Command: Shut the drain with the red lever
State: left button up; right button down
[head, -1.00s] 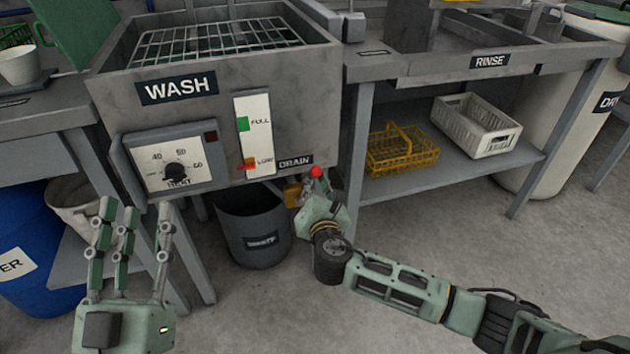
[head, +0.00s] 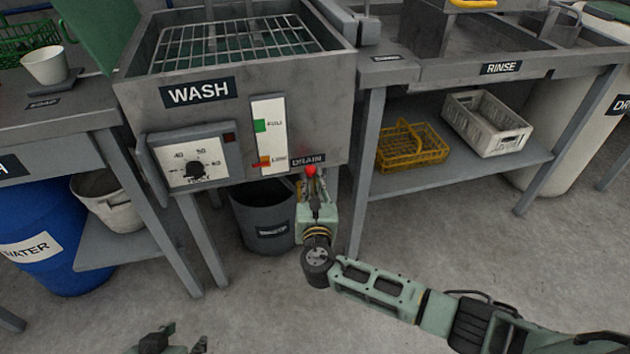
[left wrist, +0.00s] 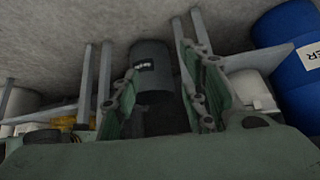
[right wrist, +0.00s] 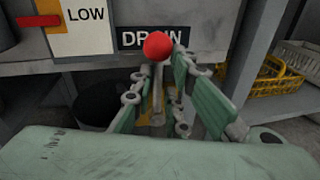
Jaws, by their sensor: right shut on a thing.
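The red lever's ball knob (head: 310,170) shows just under the DRAIN label (head: 309,160) at the lower right of the wash tank (head: 240,105). My right gripper (head: 312,190) is at the lever, below the knob. In the right wrist view the red knob (right wrist: 158,46) stands between the fingertips, with its grey stem (right wrist: 158,95) running down between the fingers. The gripper is shut on the lever. The drain valve body is mostly hidden behind my gripper. My left gripper (left wrist: 155,90) is empty, its fingers spread apart; only its tips show at the bottom of the head view.
A dark waste bucket (head: 262,222) stands under the tank, left of my right gripper. A table leg (head: 365,180) is close on the right. A yellow basket (head: 412,147) and a white crate (head: 487,122) sit on the lower shelf. The floor in front is clear.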

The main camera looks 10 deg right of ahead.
jog(key=shift+s+a+f+n, duration=0.1)
jog(key=shift+f+n, duration=0.1)
jog(key=shift+n, duration=0.2)
jog(key=shift+a+p, duration=0.2)
jog(key=shift+p, duration=0.1)
pick_arm(q)
jog(key=s, duration=0.1)
jog(key=s+f+g, duration=0.1)
jog(key=s, duration=0.1)
jog(key=s+a+g, duration=0.1)
jog(key=shift+s+a+f+y, duration=0.1)
jog(key=shift+s+f+y, duration=0.15)
jog(key=shift+f+y, duration=0.1)
pick_arm(e)
jog(key=shift+a, duration=0.15)
jog(key=c, duration=2.1)
grip_release()
pick_arm(q)
jog(key=shift+a, duration=0.15)
pick_arm(e)
jog(key=o, duration=0.5)
jog(key=shift+a+r, duration=0.1)
jog(key=shift+a, duration=0.1)
jog(key=s, duration=0.4)
jog(key=s+a, duration=0.1)
jog(key=s, duration=0.6)
jog(key=shift+s+a+r, duration=0.2)
jog(key=shift+s+a, duration=0.15)
jog(key=shift+s, duration=0.05)
